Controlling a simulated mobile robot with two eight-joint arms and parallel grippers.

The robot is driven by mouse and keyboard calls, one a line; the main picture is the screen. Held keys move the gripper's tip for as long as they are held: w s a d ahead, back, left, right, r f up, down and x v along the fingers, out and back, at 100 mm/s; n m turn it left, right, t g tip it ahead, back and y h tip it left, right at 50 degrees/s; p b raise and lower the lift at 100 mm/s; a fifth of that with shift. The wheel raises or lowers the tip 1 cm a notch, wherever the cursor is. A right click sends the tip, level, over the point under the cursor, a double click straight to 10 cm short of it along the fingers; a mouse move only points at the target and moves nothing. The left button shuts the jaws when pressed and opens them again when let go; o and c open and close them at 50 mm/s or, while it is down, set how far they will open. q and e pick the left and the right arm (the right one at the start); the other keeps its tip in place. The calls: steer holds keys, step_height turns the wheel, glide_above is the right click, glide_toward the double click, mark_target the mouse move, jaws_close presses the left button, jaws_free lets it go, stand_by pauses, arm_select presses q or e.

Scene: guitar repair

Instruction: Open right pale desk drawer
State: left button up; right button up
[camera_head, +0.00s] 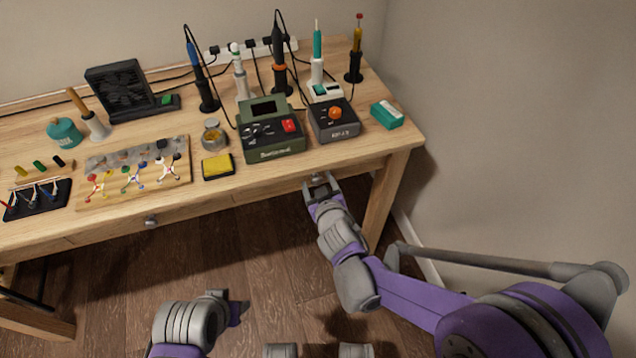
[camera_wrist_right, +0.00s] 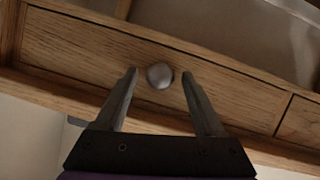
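The pale wooden desk (camera_head: 237,192) has a right drawer (camera_wrist_right: 90,48), which looks closed in the right wrist view. Its round metal knob (camera_wrist_right: 160,76) sits between the two fingers of my right gripper (camera_wrist_right: 159,82), with a gap on each side. In the head view my right gripper (camera_head: 321,184) is at the desk's front edge by this knob, open. The knob is partly hidden there by the fingers. My left gripper (camera_head: 238,308) is low in front of the desk, away from it; its fingers are too unclear to tell open from shut.
A second knob (camera_head: 151,222) marks a drawer further left. The desktop holds a green soldering station (camera_head: 273,148), a grey unit (camera_head: 333,130), a yellow sponge (camera_head: 218,166) and several tools. A wall (camera_head: 500,120) stands to the right. The floor in front is clear.

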jaws_close()
stand_by(1.2)
